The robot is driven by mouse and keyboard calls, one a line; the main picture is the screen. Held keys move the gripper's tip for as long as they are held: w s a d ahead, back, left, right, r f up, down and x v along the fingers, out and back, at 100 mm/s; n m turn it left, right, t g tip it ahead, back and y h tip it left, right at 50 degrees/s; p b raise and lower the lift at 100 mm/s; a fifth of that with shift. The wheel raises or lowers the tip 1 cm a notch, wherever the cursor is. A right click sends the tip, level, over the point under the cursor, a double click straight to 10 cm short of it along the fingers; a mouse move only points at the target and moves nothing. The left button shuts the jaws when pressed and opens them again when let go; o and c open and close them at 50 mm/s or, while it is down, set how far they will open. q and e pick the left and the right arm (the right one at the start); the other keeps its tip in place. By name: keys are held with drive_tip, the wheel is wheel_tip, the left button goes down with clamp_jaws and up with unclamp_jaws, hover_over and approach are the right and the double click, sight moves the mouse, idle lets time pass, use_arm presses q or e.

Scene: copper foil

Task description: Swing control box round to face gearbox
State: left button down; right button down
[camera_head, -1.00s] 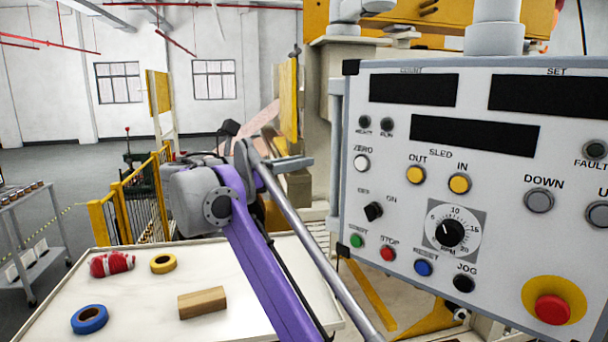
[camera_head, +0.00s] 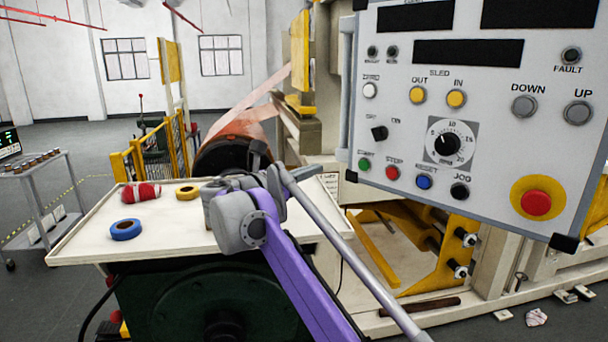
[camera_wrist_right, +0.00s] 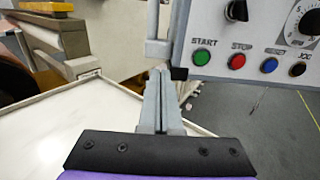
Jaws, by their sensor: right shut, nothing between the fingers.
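The control box (camera_head: 400,125) is a light grey panel with dark displays, coloured buttons, a dial and a red stop button. Its front faces my head camera. A grey handle bar runs down its left edge. In the right wrist view its lower-left part (camera_wrist_right: 215,40) shows, with the handle (camera_wrist_right: 158,47). My right gripper (camera_head: 312,170) is left of the box's lower-left corner; in the wrist view its fingers (camera_wrist_right: 161,75) are shut and empty, close to the handle's lower end. Contact is unclear. A dark green housing (camera_head: 160,310) under the bench may be the gearbox. My left gripper is out of view.
A cream bench top (camera_head: 85,240) holds red cord (camera_head: 141,191), yellow tape (camera_head: 187,192) and blue tape (camera_head: 126,229). A copper coil (camera_head: 235,130) stands behind. A yellow frame (camera_head: 455,255) lies below the box. A trolley (camera_head: 45,195) stands left.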

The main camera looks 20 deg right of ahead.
sight(344, 158)
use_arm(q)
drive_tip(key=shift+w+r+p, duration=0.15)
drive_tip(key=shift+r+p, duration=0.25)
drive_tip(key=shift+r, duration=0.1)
use_arm(e)
drive_tip(key=x, duration=0.9)
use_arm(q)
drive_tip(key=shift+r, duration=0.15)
use_arm(e)
drive_tip(key=shift+w+d+r, duration=0.1)
drive_tip(key=shift+d, duration=0.05)
